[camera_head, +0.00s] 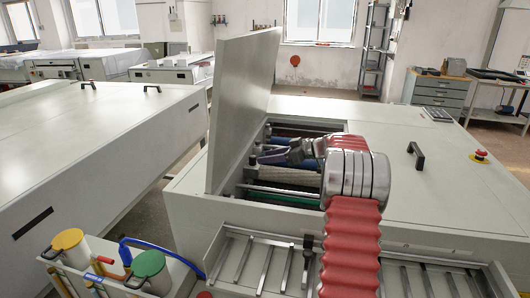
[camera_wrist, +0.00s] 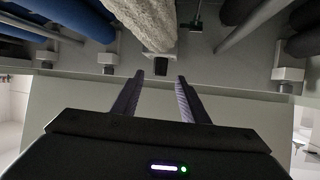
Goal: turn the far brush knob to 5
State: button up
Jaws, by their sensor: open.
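The open bay of the plate processor (camera_head: 430,190) holds several rollers. A pale, rough brush roller (camera_head: 295,178) lies in it in the head view. In the wrist view a pale brush (camera_wrist: 148,20) ends at the top middle. A small dark piece (camera_wrist: 166,70) sits just below that end; I cannot tell if it is the far brush knob, and no number is readable. My gripper (camera_wrist: 171,82) is open, its two fingers apart and pointing toward this piece, with nothing seen held between them. In the head view my gripper (camera_head: 268,156) is inside the bay, above the rollers.
The raised lid (camera_head: 243,100) stands along the bay's left side. Blue rollers (camera_wrist: 85,15) and metal bars lie close beside the brush. A black handle (camera_head: 416,155) and a red stop button (camera_head: 480,155) are on the right cover. Green and yellow-lidded containers (camera_head: 148,265) stand front left.

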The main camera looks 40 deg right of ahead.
aim_at(257, 165)
jog(key=x, duration=0.6)
jog(key=shift+a, duration=0.15)
jog(key=shift+y, duration=0.3)
jog(key=shift+d+n+g+y, duration=0.2)
jog(key=shift+n+g+y, duration=0.1)
jog(key=shift+n, duration=0.2)
jog(key=shift+n, duration=0.3)
jog(key=v, duration=1.3)
jog(key=shift+d+r, duration=0.2)
jog(key=shift+d, duration=0.25)
jog(key=s+a+r+m+g, duration=0.1)
jog(key=a+r+g, duration=0.1)
jog(key=a, duration=0.9)
jog(key=shift+r+g, duration=0.4)
jog(key=shift+r, duration=0.45)
jog(key=shift+a, duration=0.1)
